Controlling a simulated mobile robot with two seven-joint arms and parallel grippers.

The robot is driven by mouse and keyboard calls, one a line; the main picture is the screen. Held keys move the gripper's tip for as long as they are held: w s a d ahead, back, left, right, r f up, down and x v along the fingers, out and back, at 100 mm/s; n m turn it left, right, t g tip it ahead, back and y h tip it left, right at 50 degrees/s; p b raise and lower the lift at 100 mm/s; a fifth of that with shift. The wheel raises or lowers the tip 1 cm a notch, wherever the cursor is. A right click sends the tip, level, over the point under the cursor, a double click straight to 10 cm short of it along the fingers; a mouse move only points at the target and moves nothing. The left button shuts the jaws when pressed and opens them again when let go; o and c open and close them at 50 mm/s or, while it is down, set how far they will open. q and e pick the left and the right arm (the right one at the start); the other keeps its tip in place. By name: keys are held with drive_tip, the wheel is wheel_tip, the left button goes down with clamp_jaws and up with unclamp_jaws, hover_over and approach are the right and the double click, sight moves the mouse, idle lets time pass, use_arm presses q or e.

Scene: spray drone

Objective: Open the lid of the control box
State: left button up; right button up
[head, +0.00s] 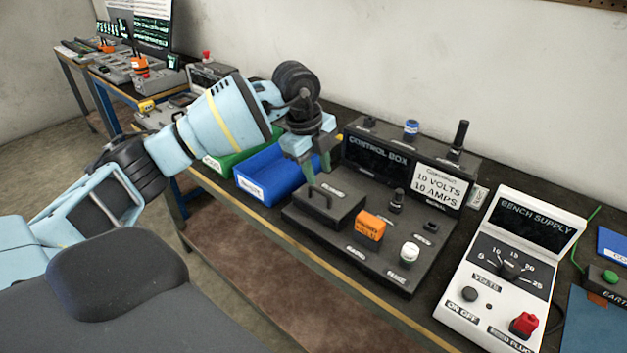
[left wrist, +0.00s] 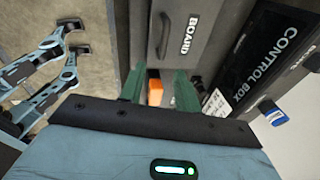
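The control box (head: 430,240) is a dark console with a name panel at its back. Its dark lid (head: 338,214), with a bar handle (head: 318,192) on top, lies flat and closed at the left part of the console. In the left wrist view the lid handle (left wrist: 165,35) shows beside a "BOARD" label. My left gripper (head: 318,171) points down just above and behind the handle. In the left wrist view its two green fingers (left wrist: 159,86) are apart with nothing between them gripped; an orange block shows beyond them. My right gripper is not seen.
An orange block (head: 370,226), a white knob (head: 410,253) and dark switches stand right of the lid. A blue bin (head: 267,176) and a green bin (head: 222,163) are to the left. The bench supply (head: 515,265) stands to the right.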

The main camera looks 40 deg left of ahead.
sight(312, 188)
use_arm(q)
drive_tip(key=shift+n+y, duration=0.5)
drive_tip(key=shift+n, duration=0.1)
drive_tip(key=shift+w+a+f, duration=0.3)
drive_tip(key=shift+a+f, duration=0.15)
drive_tip(key=shift+f, duration=0.55)
drive_tip(key=shift+w+a+f, duration=0.25)
drive_tip(key=shift+a+f, duration=0.15)
drive_tip(key=shift+f, duration=0.6)
drive_tip(key=shift+w+a+f, duration=0.3)
drive_tip(key=shift+a+f, duration=0.15)
drive_tip(key=shift+f, duration=0.55)
clamp_jaws()
